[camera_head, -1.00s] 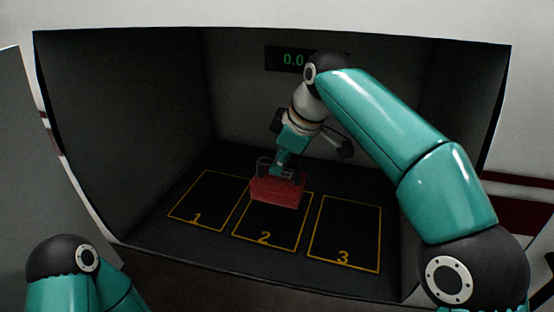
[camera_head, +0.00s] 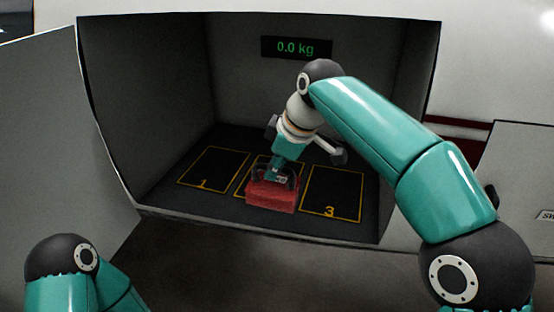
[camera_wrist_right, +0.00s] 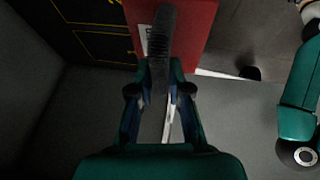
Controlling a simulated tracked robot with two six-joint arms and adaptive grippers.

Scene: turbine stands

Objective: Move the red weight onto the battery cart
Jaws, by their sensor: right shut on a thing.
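The red weight (camera_head: 272,197) is a red block with a dark handle on top. In the head view it hangs in front of the marked square 2, near the front edge of the compartment. My right gripper (camera_head: 282,178) is shut on its handle from above. In the right wrist view the red weight (camera_wrist_right: 190,35) shows at the top, with the dark handle between the fingers of the right gripper (camera_wrist_right: 160,80). Only part of my left arm shows at the lower left of the head view; its gripper is out of frame. The battery cart is not seen.
The open compartment has a dark floor with yellow squares, 1 (camera_head: 212,168) at left and 3 (camera_head: 333,193) at right. A display (camera_head: 296,47) on its back wall reads 0.0 kg. A grey panel (camera_head: 60,140) stands at the left. Bare floor shows below the front edge.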

